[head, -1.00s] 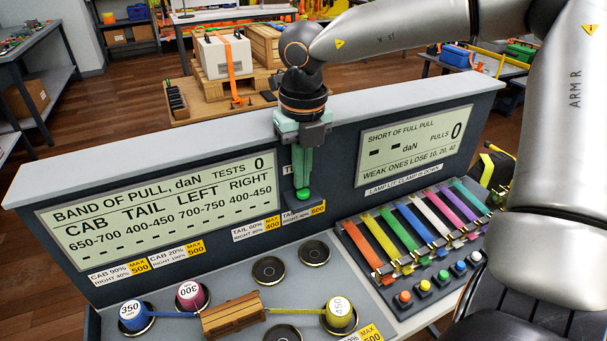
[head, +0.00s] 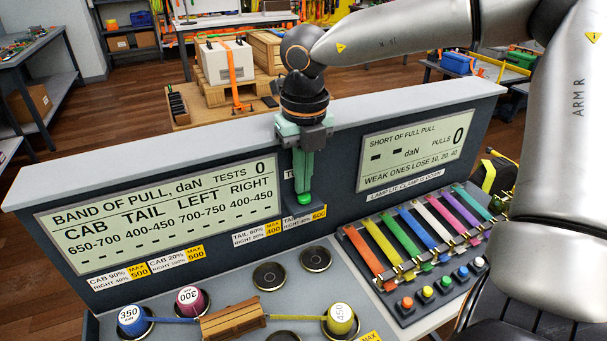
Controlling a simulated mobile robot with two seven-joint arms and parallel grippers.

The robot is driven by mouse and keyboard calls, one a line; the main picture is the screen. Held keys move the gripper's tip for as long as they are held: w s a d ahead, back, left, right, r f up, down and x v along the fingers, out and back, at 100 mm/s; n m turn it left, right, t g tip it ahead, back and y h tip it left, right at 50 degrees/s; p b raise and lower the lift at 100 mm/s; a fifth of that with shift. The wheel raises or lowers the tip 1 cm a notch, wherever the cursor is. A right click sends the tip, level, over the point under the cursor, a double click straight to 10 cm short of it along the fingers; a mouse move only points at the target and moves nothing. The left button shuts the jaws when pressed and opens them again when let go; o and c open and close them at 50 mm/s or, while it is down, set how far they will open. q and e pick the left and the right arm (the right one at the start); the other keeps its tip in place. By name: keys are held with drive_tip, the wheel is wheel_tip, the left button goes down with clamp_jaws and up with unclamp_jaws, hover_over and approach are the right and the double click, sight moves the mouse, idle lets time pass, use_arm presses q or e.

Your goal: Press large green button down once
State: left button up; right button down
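The large green button (head: 304,199) is on a small dark ledge at the front of the console panel, between the two displays. My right gripper (head: 303,193) points straight down over it, with its green fingers together. The fingertips reach the button's top or stop just above it; I cannot tell whether they touch. They hide part of the button, and I cannot tell if it is pressed in. The left display (head: 160,215) reads TESTS 0 and the right display (head: 415,150) reads PULLS 0. My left gripper is not in view.
A rack of coloured straps (head: 420,235) with several small coloured buttons is at the right. A wooden crate (head: 233,319) sits between strapped spools, a blue one (head: 135,319) and a yellow one (head: 341,318). My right arm covers the far right.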

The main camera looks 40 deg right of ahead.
sight(304, 196)
drive_tip(key=shift+s+a+f+g+p, duration=0.1)
drive_tip(key=shift+s+a+g+p, duration=0.05)
drive_tip(key=shift+s+g+p, duration=0.3)
drive_tip(key=shift+w+r+p, duration=0.15)
drive_tip(key=shift+r+p, duration=0.35)
drive_tip(key=shift+r, duration=0.4)
drive_tip(key=shift+w+r+p, duration=0.1)
drive_tip(key=shift+r+p, duration=0.35)
drive_tip(key=shift+r, duration=0.45)
drive_tip(key=shift+r, duration=0.1)
